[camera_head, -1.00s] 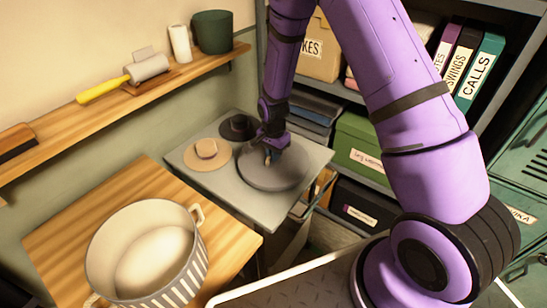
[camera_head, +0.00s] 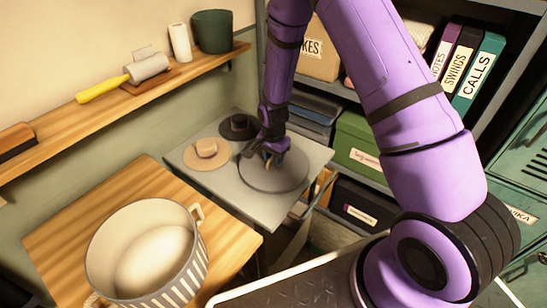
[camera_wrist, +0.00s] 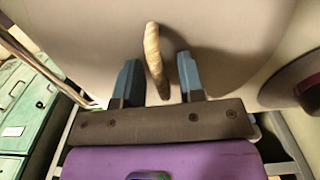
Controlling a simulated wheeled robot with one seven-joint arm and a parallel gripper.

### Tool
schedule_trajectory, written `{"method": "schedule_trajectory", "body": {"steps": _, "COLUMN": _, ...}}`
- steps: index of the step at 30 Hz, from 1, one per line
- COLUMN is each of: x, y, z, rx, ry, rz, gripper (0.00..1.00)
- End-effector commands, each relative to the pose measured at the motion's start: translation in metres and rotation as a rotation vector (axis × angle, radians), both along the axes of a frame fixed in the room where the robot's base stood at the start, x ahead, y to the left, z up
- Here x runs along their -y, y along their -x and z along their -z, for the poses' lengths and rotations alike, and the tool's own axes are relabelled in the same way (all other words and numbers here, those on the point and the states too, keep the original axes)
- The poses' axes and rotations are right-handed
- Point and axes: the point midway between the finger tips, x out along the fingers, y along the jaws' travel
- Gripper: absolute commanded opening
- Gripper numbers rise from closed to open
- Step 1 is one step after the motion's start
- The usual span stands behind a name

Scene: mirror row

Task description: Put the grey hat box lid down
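The grey hat box lid (camera_head: 285,182) is a flat disc lying on the small grey table, with no clear gap beneath it. In the wrist view the lid (camera_wrist: 95,35) fills most of the picture, and its pale rope-like handle (camera_wrist: 154,60) stands between my fingers. My gripper (camera_head: 270,158) is over the middle of the lid. In the wrist view my gripper (camera_wrist: 160,78) has its two blue fingers apart, one on each side of the handle, with gaps showing on both sides.
On the grey table (camera_head: 225,190), a tan hat (camera_head: 207,151) and a dark hat (camera_head: 238,127) lie left of and behind the lid. A striped pot (camera_head: 147,255) stands on the wooden table. Shelves with a green box (camera_head: 358,145) stand close to the right.

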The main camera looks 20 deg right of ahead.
Motion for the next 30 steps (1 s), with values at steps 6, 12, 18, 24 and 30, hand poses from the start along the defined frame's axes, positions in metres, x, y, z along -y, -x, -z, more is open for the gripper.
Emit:
{"method": "schedule_trajectory", "body": {"steps": 6, "x": 0.0, "y": -0.001, "z": -0.029, "rx": 0.004, "ry": -0.001, "rz": 0.001, "gripper": 0.36}}
{"method": "schedule_trajectory", "body": {"steps": 12, "x": 0.0, "y": -0.001, "z": -0.067, "rx": 0.006, "ry": 0.0, "rz": 0.001, "gripper": 0.36}}
{"method": "schedule_trajectory", "body": {"steps": 18, "x": -0.001, "y": -0.001, "z": -0.1, "rx": 0.004, "ry": -0.001, "rz": 0.0, "gripper": 0.36}}
{"method": "schedule_trajectory", "body": {"steps": 24, "x": 0.0, "y": 0.0, "z": -0.118, "rx": 0.002, "ry": 0.0, "rz": 0.0, "gripper": 0.36}}
{"method": "schedule_trajectory", "body": {"steps": 30, "x": 0.0, "y": 0.0, "z": -0.122, "rx": 0.001, "ry": -0.001, "rz": -0.001, "gripper": 0.36}}
